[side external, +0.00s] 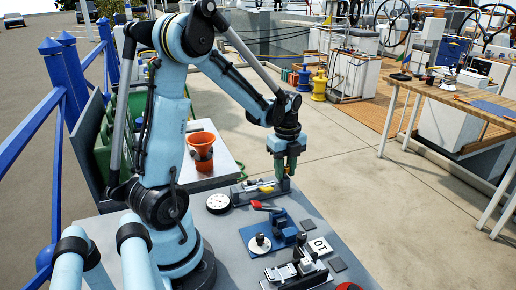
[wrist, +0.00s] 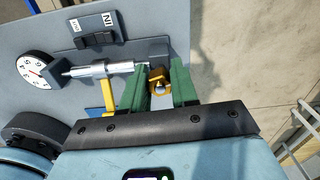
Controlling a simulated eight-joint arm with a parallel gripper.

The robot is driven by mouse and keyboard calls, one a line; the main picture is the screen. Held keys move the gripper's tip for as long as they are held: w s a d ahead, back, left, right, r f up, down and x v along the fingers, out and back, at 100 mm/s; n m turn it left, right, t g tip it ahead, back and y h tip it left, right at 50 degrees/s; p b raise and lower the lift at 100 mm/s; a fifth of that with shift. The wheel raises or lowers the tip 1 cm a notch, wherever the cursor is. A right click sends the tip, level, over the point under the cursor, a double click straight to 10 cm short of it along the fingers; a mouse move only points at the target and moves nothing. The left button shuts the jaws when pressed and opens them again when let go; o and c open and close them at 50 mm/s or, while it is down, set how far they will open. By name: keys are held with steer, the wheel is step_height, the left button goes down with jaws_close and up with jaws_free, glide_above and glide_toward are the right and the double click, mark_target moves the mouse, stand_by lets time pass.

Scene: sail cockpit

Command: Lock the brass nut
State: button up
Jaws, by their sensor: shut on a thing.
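The brass nut (wrist: 159,82) shows in the wrist view between my green fingertips, at the end of a thin rod that comes out of a silver cylinder (wrist: 88,70). My gripper (wrist: 161,78) is shut on the nut, one finger on each side, and the fingers hide part of it. A yellow lever-like piece (wrist: 107,97) stands just left of the fingers. In the side view my gripper (side external: 287,174) points down at the right end of a dark fixture (side external: 243,197) on the bench. The nut cannot be made out there.
A round white dial (side external: 218,203) lies left of the fixture. A red handle (side external: 265,206), a blue plate (side external: 262,249), a small metal clamp (side external: 297,272) and a white card (side external: 320,246) lie in front. An orange pot (side external: 202,146) stands behind. The right side is open floor.

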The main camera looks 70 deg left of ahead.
stand_by(0.3)
steer(key=m, duration=0.2)
steer(key=shift+m, duration=0.3)
steer(key=o, duration=0.6)
steer(key=shift+r, duration=3.5)
steer(key=s+d+r+n+t, duration=0.1)
steer(key=d+n+t, duration=0.1)
steer(key=d+n, duration=0.3)
steer(key=s+d+n+t, duration=0.1)
steer(key=d+n+t, duration=0.1)
steer(key=d+n, duration=0.4)
steer(key=s+d+r+n+t, duration=0.1)
steer(key=d+n+t, duration=0.2)
steer(key=d+n, duration=0.3)
steer(key=shift+s+d+r+n, duration=0.15)
steer(key=shift+s+n, duration=0.05)
steer(key=shift+n, duration=0.5)
steer(key=shift+s+d+r+n, duration=0.1)
steer(key=shift+s+r+n, duration=0.05)
steer(key=shift+n, duration=0.55)
